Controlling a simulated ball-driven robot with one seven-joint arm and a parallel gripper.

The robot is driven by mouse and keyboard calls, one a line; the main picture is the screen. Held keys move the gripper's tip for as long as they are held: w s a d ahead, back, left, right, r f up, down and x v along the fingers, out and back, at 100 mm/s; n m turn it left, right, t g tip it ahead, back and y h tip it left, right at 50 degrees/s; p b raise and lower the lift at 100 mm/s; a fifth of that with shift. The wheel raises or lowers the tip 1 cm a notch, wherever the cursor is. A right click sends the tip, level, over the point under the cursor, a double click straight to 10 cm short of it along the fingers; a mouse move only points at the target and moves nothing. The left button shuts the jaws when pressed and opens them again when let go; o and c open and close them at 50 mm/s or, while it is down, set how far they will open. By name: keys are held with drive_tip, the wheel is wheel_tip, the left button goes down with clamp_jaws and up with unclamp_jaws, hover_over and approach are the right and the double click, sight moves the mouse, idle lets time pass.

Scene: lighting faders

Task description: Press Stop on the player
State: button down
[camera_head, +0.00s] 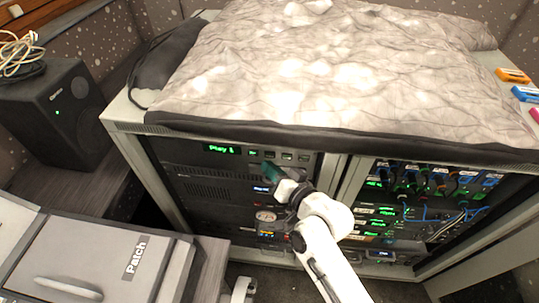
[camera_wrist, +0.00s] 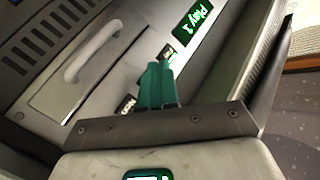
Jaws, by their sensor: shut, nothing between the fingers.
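The player (camera_head: 180,149) is the dark top unit in the left bay of the rack. Its green display (camera_head: 221,149) reads "Play 1", and the display also shows in the wrist view (camera_wrist: 198,22). A row of several small buttons (camera_head: 287,156) lies to the right of the display; their labels are too small to read. My gripper (camera_head: 270,170) is shut and empty, just below the button row. In the wrist view its green fingertips (camera_wrist: 156,72) are together over the button row and hide part of it. One button (camera_wrist: 127,106) shows left of the fingers. I cannot tell whether they touch the panel.
A grey crumpled cover (camera_head: 310,70) lies on top of the rack. The right bay (camera_head: 400,210) holds patch cables and lit units. A black speaker (camera_head: 50,110) stands at left, above a case marked "Patch" (camera_head: 100,265). A pale handle (camera_wrist: 90,50) is near the fingers.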

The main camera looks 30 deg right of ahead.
drive_tip(key=shift+w, duration=0.15)
idle(0.5)
drive_tip(key=shift+w+d+b, duration=0.2)
drive_tip(key=shift+d+b, duration=0.05)
drive_tip(key=shift+b, duration=0.05)
drive_tip(key=shift+w+d, duration=0.2)
drive_tip(key=shift+w, duration=0.1)
idle(0.6)
idle(0.3)
drive_tip(key=shift+s+a+p, duration=0.35)
drive_tip(key=shift+s+a, duration=0.1)
drive_tip(key=shift+s, duration=0.2)
drive_tip(key=s+a+p, duration=0.1)
drive_tip(key=s+p, duration=0.1)
drive_tip(key=s+a+p, duration=0.2)
idle(0.5)
